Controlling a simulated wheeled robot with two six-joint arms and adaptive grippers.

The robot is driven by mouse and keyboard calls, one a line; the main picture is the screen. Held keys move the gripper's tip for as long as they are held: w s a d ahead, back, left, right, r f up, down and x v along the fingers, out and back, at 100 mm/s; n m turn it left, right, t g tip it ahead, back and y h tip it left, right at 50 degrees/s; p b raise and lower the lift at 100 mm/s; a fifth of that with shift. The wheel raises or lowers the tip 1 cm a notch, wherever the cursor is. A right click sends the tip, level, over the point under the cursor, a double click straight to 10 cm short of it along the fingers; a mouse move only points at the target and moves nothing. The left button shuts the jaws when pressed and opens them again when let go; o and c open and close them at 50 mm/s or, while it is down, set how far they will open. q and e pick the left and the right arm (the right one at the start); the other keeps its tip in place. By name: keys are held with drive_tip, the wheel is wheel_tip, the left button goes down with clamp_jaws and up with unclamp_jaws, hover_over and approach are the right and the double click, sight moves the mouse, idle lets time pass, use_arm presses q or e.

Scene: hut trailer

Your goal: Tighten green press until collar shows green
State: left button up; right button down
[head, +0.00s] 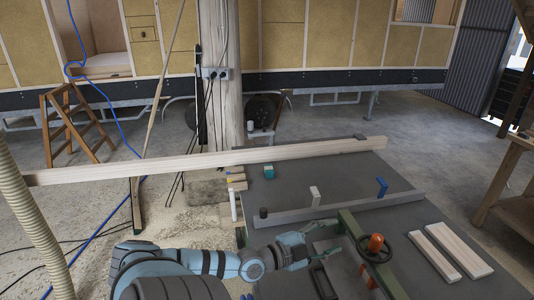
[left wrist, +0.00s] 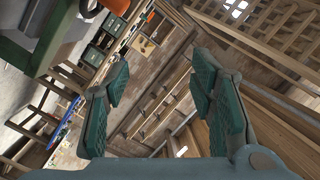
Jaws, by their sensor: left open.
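The green press (head: 352,228) is at the lower right of the head view, by the near part of the dark worktable (head: 330,187). It has a dark round handwheel (head: 391,246) and an orange cylindrical part (head: 375,243) at the wheel. I see no green on that orange part. My left gripper (head: 322,243) is open and empty, just left of the press and apart from the wheel. In the left wrist view, its two fingers (left wrist: 163,108) are spread wide with nothing between them. A green frame (left wrist: 38,48) and an orange part (left wrist: 116,5) show at the upper left. My right gripper is not in view.
A long wooden beam (head: 215,159) crosses the table's far side. A grey bar (head: 345,208) lies across the table behind my gripper. Two pale boards (head: 450,247) lie right of the press. A white block (head: 314,195) and a blue piece (head: 382,187) stand near the bar.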

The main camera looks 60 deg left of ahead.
use_arm(q)
drive_tip(key=s+a+f+n+g+y, duration=0.1)
drive_tip(key=s+a+f+g+y, duration=0.1)
drive_tip(key=a+f, duration=0.5)
drive_tip(key=s+a+f+n+g+y, duration=0.1)
drive_tip(key=s+a+f+g+y, duration=0.2)
drive_tip(key=a+f, duration=0.5)
drive_tip(key=s+a+g, duration=0.1)
drive_tip(key=s+a, duration=0.1)
drive_tip(key=a, duration=0.2)
drive_tip(key=shift+s+a+f, duration=0.25)
drive_tip(key=shift+s+a, duration=0.05)
